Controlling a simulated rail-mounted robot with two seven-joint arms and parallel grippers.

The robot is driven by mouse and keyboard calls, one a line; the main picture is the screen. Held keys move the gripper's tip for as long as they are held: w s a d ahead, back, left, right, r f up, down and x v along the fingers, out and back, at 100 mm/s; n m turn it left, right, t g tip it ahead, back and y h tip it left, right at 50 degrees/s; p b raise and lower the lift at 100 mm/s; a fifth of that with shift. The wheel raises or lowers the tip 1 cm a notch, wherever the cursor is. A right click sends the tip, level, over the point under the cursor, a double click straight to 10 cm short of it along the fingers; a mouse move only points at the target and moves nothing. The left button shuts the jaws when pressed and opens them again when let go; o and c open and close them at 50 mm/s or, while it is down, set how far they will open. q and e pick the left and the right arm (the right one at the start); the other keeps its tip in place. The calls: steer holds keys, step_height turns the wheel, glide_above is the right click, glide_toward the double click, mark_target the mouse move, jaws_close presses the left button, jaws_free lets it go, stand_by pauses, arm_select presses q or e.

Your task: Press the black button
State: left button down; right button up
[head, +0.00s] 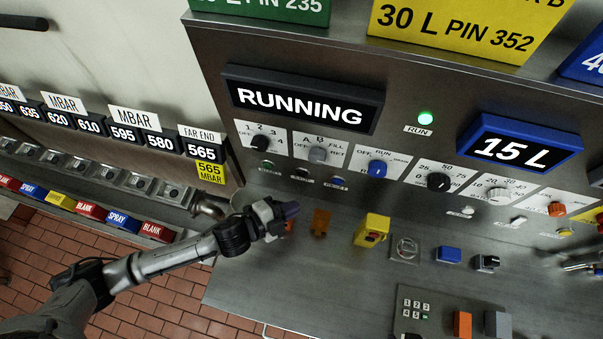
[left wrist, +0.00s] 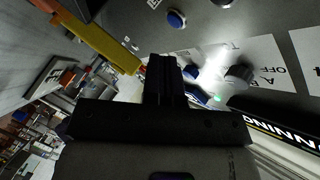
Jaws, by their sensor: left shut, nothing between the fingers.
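A row of small buttons sits under the left dials in the head view: a green one (head: 267,164), a dark one (head: 305,172) that looks black, and a blue one (head: 338,180). The dark one is tiny, so its colour is hard to confirm. My left gripper (head: 290,209) is shut and empty, below this row and close to the panel. In the left wrist view, my shut fingers (left wrist: 165,75) point at the panel, with a blue button (left wrist: 176,18) above them.
Black dials (head: 259,142) (head: 438,181), a grey dial (head: 318,154) and a blue dial (head: 377,168) stick out above the buttons. An orange block (head: 320,222) and a yellow box (head: 372,230) stand right of my left gripper. A "RUNNING" display (head: 302,106) is above.

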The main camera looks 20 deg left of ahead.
mark_target(302, 173)
arm_select(q)
steer(key=w, duration=0.6)
steer(key=shift+w+a, duration=0.25)
steer(key=shift+a, duration=0.15)
stand_by(1.0)
stand_by(0.7)
steer(key=shift+w, duration=0.1)
steer(key=shift+w, duration=0.3)
